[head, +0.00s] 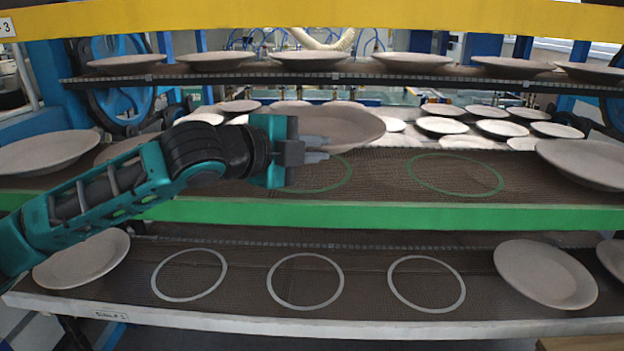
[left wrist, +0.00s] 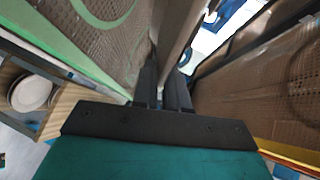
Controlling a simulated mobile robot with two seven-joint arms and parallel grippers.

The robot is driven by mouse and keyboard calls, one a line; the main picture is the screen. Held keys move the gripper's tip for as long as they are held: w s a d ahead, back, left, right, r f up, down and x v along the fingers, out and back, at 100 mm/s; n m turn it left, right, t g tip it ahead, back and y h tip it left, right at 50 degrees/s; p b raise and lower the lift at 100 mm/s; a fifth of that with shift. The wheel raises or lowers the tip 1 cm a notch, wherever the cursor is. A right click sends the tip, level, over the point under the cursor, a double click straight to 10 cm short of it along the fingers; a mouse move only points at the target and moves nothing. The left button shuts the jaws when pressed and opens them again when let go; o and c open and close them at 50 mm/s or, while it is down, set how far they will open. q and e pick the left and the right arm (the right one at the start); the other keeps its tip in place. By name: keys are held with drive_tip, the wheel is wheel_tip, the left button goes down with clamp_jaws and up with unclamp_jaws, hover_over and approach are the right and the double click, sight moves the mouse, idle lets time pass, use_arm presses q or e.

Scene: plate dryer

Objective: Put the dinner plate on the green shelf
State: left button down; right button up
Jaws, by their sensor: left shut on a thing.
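My left gripper (head: 316,149) reaches in from the left and is shut on the rim of a grey-beige dinner plate (head: 345,126). The plate is held roughly level, seemingly a little above the green shelf (head: 400,215). In the left wrist view my left gripper (left wrist: 166,88) shows its two dark fingers together, with the plate (left wrist: 184,35) seen nearly edge-on between them. The green shelf has two green ring marks in its middle; the left ring (head: 318,175) is partly hidden behind my gripper, and the right ring (head: 455,174) is bare. My right gripper is not in view.
Plates stand at the green shelf's left (head: 45,152) and right (head: 590,163) ends. An upper shelf (head: 350,80) with several plates runs close above. The lower white-edged shelf (head: 200,318) has bare grey rings between plates. A wooden box holding white plates (left wrist: 32,93) shows in the left wrist view.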

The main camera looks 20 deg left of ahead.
sight(310, 203)
use_arm(q)
drive_tip(key=shift+f+b, duration=0.55)
drive_tip(key=shift+f, duration=2.35)
drive_tip(key=c, duration=1.5)
unclamp_jaws()
drive_tip(key=shift+f, duration=0.25)
drive_tip(key=o, duration=0.3)
drive_tip(key=shift+o, duration=0.2)
drive_tip(key=shift+r, duration=0.25)
drive_tip(key=shift+s+a, duration=0.15)
drive_tip(key=shift+s, duration=0.15)
drive_tip(key=b+v, duration=0.1)
drive_tip(key=v, duration=1)
drive_tip(key=shift+s+b, duration=0.2)
drive_tip(key=shift+b, duration=0.1)
